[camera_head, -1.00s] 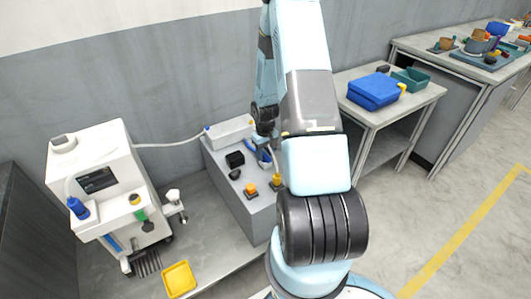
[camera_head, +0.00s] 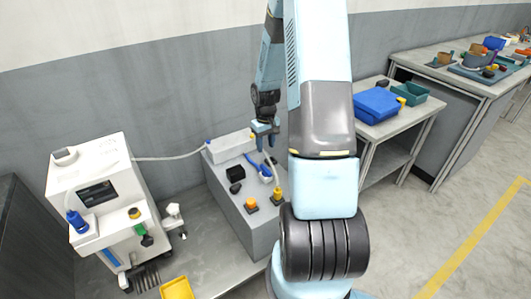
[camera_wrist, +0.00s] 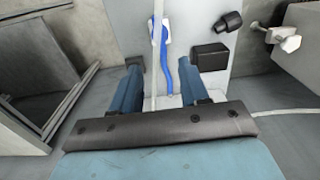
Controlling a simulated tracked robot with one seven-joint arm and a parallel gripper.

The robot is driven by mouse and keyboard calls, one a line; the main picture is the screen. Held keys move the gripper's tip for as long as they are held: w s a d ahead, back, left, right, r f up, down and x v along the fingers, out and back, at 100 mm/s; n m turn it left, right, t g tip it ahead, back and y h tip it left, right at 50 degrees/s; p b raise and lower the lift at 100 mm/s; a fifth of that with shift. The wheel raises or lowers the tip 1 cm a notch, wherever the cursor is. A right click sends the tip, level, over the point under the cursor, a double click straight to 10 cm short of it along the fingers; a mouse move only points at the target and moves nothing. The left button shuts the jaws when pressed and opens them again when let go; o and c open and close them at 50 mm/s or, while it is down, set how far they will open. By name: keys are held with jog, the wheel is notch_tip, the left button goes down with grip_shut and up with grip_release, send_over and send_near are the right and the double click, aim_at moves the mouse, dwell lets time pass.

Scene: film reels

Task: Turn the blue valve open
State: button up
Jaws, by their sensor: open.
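The blue valve handle (camera_head: 264,171) is a long blue lever on top of the grey block (camera_head: 262,224). In the wrist view the blue lever (camera_wrist: 160,65) lies nearly along a thin pale pipe (camera_wrist: 156,45), just right of it. My gripper (camera_head: 264,144) is above and behind the lever in the head view, pointing down. In the wrist view my gripper (camera_wrist: 161,75) has its two blue fingers spread apart, with the near end of the lever showing between them. Nothing is held. Whether a finger touches the lever is not clear.
On the block are a black box (camera_head: 235,173), an orange button (camera_head: 251,203), a yellow knob (camera_head: 278,193) and a pale box (camera_head: 230,147). A white machine (camera_head: 95,175) stands left, joined by a hose. A yellow tray (camera_head: 177,289) is at front.

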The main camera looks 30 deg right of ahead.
jog(key=shift+r, duration=0.85)
jog(key=s+a+r+t, duration=0.1)
jog(key=s+a+r, duration=0.15)
jog(key=r, duration=0.45)
jog(key=s+a+r+h, duration=0.1)
jog(key=s+a+r, duration=0.15)
jog(key=r, duration=0.45)
jog(key=s+a+r+t, duration=0.1)
jog(key=a+r, duration=0.3)
jog(key=r, duration=0.3)
jog(key=s+a+r+t, duration=0.1)
jog(key=s+a+r, duration=0.1)
jog(key=s+r, duration=0.2)
jog(key=s+a+r+t, duration=0.1)
jog(key=s+a+r, duration=0.2)
jog(key=s, duration=0.6)
jog(key=s+a+r+t+y, duration=0.1)
jog(key=s+a+r, duration=0.2)
jog(key=s+r, duration=0.3)
jog(key=shift+s+a+r+m+t, duration=0.15)
jog(key=shift+s+a+m+t, duration=0.1)
jog(key=shift+s+m+t, duration=0.1)
